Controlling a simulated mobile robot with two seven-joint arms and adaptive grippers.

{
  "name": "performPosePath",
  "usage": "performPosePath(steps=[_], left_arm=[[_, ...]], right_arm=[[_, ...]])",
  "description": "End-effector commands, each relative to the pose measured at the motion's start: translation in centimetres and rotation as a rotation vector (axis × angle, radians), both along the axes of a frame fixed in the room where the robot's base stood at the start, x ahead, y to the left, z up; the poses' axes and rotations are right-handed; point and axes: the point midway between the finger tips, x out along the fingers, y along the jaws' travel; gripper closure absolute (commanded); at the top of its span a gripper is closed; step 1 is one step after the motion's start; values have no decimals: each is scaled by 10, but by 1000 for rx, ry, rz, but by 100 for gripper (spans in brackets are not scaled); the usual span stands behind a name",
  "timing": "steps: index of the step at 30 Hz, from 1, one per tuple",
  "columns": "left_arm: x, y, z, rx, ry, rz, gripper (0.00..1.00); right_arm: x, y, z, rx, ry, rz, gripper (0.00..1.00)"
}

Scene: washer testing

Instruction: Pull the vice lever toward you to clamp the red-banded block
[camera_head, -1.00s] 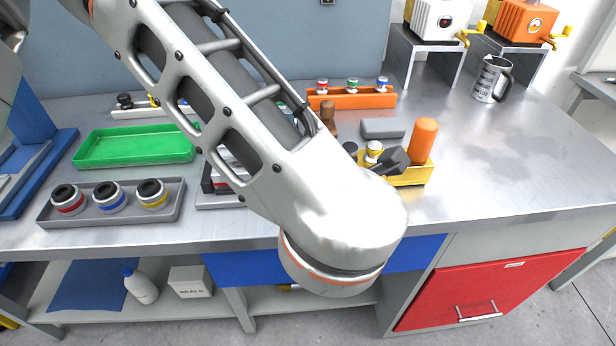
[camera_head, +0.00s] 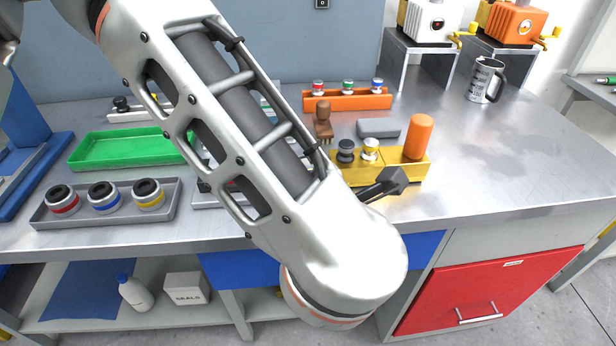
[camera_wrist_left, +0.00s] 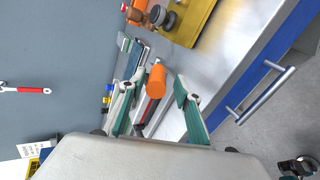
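The vice lever's orange grip (camera_wrist_left: 156,80) shows in the left wrist view. My left gripper (camera_wrist_left: 156,88) has its teal fingers spread on either side of the grip, with a gap visible at the right finger. A dark angular piece (camera_head: 392,184) past my forearm in the head view looks like one of its fingers. A red strip (camera_wrist_left: 150,108) below the grip appears to be the block's red band. The grey vice base (camera_head: 207,202) is mostly hidden behind my left arm in the head view, as are the block and lever. My right gripper is not in view.
A yellow fixture (camera_head: 345,173) with an orange cylinder (camera_head: 418,137) stands right of my arm. A brown brush (camera_head: 323,118) and grey block (camera_head: 378,128) lie behind it. A grey tray (camera_head: 172,212) and green tray (camera_head: 90,160) are left.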

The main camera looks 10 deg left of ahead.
Motion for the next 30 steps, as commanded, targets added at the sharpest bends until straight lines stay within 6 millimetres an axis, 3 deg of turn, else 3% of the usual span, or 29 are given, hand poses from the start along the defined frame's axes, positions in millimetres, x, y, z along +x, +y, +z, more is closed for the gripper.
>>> performPosePath(steps=[11, 24, 30], left_arm=[[-2, -1, 3, -1, -3, 0, 65], [-53, -16, 32, -1, -3, -1, 65], [-62, -18, 37, 0, -1, -1, 65]], right_arm=[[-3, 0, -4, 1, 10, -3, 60], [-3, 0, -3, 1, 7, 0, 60], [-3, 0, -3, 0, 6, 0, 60]])
